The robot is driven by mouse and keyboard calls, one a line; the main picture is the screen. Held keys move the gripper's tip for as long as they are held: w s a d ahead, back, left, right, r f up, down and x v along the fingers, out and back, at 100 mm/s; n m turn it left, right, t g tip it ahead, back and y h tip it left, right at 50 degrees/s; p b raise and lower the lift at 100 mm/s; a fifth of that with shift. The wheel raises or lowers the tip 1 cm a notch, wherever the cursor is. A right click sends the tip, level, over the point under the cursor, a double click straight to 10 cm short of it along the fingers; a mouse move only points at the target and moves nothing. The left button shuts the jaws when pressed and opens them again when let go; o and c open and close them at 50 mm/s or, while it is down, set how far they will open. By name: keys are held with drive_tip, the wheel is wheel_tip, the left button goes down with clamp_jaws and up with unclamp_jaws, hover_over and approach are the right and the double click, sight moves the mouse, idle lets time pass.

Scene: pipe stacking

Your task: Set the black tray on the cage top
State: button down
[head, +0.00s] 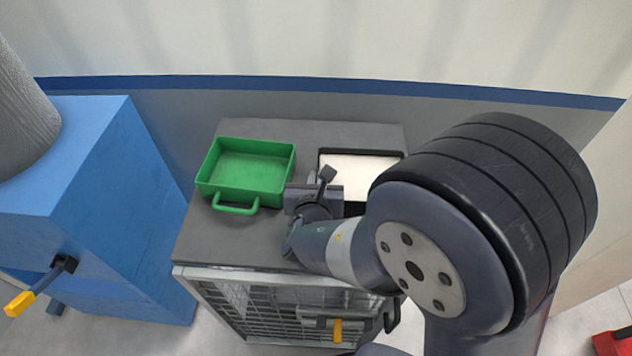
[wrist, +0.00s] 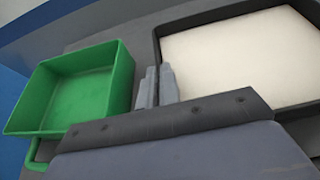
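The black tray (head: 404,155) has a dark rim and a pale inside, and lies at the right of the grey cage top (head: 245,246). My arm covers its near right part in the head view. In the wrist view its rim (wrist: 225,14) fills the upper right. My gripper (head: 322,190) is at the tray's left side. In the wrist view its two fingers (wrist: 158,84) are close together at the tray's left wall. I cannot tell whether the wall is between them, or whether the tray is lifted.
A green tray (head: 250,172) with a front handle sits on the cage top, left of the gripper, and also shows in the wrist view (wrist: 85,90). A blue box (head: 130,190) stands left of the cage. A wall (head: 330,100) rises behind.

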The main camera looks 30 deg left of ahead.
drive_tip(key=shift+f, duration=0.45)
drive_tip(key=shift+f+b, duration=0.2)
drive_tip(key=shift+b, duration=0.1)
drive_tip(key=c, duration=1.6)
unclamp_jaws()
drive_tip(key=shift+c, duration=0.2)
drive_tip(key=shift+r, duration=0.15)
drive_tip(key=shift+s+r+p, duration=0.1)
drive_tip(key=shift+r+p, duration=0.05)
drive_tip(key=shift+p, duration=0.2)
drive_tip(key=v, duration=1.1)
drive_tip(key=shift+s+d+b, duration=0.2)
drive_tip(key=shift+s+b, duration=0.1)
drive_tip(key=shift+b, duration=0.1)
drive_tip(key=shift+r, duration=0.1)
